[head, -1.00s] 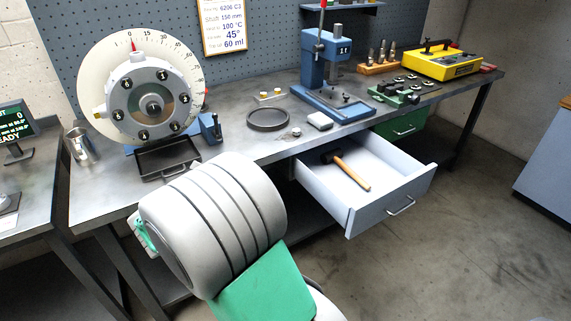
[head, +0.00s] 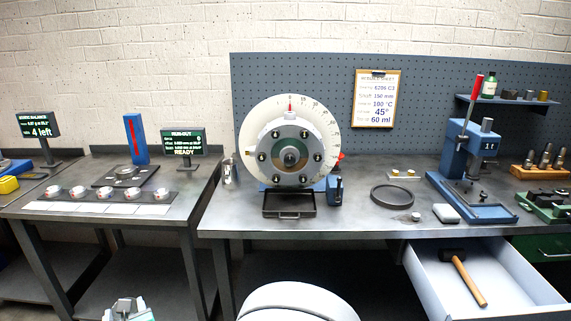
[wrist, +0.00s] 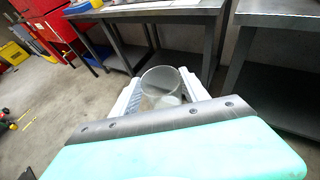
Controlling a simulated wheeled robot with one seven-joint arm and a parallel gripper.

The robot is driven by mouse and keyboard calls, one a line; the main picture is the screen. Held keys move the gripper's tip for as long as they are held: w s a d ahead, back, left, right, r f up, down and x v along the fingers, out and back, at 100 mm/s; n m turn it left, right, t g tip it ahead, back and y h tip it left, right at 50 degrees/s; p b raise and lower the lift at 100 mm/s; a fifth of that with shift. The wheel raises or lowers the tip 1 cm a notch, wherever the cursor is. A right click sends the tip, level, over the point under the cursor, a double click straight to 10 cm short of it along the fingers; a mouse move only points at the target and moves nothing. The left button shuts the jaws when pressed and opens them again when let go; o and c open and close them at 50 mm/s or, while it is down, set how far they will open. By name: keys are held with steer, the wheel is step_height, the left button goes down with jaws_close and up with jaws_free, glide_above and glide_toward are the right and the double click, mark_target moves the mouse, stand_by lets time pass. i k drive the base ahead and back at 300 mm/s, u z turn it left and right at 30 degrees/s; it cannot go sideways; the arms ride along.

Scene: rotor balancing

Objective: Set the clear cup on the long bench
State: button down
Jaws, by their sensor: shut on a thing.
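The clear cup (wrist: 160,78) is between the two pale fingers of my gripper (wrist: 163,96) in the wrist view. My gripper is shut on it, and the cup is held off the floor, in front of the benches. A whitish round patch shows low in the cup; I cannot tell what it is. In the head view my gripper (head: 128,309) shows only at the bottom edge, left of my arm, and the cup cannot be made out there. The long bench (head: 345,222) stands ahead and to the right, with its top in view.
On the long bench stand a rotor with a dial (head: 290,140), a black tray (head: 289,205), a black ring (head: 392,195), a blue press (head: 470,170) and a metal cup (head: 229,172). An open drawer (head: 430,285) holding a hammer juts out. A second bench (head: 180,205) stands left.

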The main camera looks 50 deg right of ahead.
mark_target(372, 218)
steer(key=u, duration=1.8)
steer(key=k, duration=1.2)
steer(key=z, duration=1.55)
steer(key=i, duration=1)
